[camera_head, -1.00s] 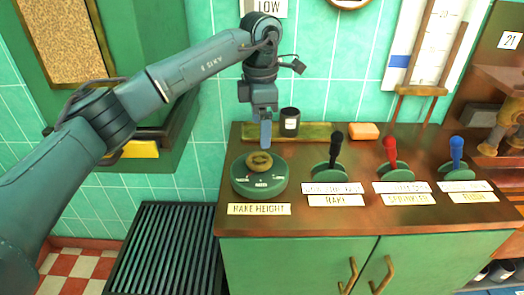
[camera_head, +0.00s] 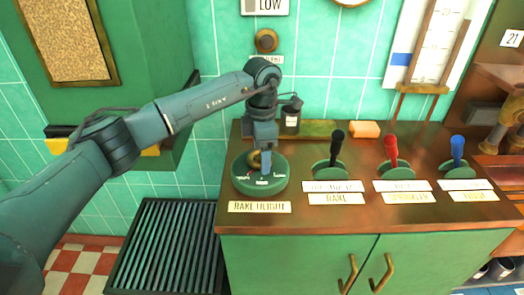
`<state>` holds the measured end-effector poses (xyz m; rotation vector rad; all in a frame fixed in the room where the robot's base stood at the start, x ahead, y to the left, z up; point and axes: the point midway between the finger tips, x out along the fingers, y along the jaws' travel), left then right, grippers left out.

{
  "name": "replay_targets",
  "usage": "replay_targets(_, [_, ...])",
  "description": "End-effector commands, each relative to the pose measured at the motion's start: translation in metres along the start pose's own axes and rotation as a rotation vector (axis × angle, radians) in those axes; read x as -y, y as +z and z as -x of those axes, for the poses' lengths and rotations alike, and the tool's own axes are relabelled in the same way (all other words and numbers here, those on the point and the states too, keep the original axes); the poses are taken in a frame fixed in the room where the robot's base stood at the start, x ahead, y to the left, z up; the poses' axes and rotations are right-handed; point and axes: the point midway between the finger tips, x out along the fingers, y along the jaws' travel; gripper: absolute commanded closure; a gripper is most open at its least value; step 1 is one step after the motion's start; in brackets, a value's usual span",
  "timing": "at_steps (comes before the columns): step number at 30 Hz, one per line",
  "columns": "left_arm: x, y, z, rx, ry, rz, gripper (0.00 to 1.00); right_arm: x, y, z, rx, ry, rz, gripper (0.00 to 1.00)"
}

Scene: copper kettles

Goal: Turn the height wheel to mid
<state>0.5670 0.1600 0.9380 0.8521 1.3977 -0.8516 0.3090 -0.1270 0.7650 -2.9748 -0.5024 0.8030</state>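The height wheel is a round green dial (camera_head: 260,181) with a brass knob on top. It sits at the left end of the wooden counter top, behind a "RAKE HEIGHT" label (camera_head: 260,207). Small white marks show on its face, too small to read surely. My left gripper (camera_head: 266,166) points down at the knob (camera_head: 253,158), its fingers lowered to knob height and covering part of it. The fingers overlap from this angle, so I cannot tell whether they are open or closed on the knob. My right gripper is not in view.
Right of the wheel stand a black lever (camera_head: 336,150), a red lever (camera_head: 391,150) and a blue lever (camera_head: 457,150) with labels. A dark cup (camera_head: 290,120) and an orange block (camera_head: 365,129) are behind. A slatted dark grate (camera_head: 168,250) lies left of the cabinet.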

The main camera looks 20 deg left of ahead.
Motion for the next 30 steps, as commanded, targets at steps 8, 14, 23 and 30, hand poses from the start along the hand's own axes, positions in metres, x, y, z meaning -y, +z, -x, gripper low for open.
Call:
replay_targets(8, [0.0, 0.0002, 0.0004, 0.0, 0.0, 0.0, 0.54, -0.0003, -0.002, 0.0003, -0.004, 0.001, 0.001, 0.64])
replay_targets(14, [0.0, 0.0002, 0.0005, 0.0, 0.0, 0.001, 0.64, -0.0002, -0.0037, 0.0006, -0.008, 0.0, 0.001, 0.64])
replay_targets(23, [-0.0005, 0.0, 0.0007, 0.0, 0.0, 0.07, 0.64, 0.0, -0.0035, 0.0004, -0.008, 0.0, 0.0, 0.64])
replay_targets(30, [-0.0015, -0.0002, 0.0006, 0.0, 0.001, 0.239, 0.64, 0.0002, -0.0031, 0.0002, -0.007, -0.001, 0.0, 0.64])
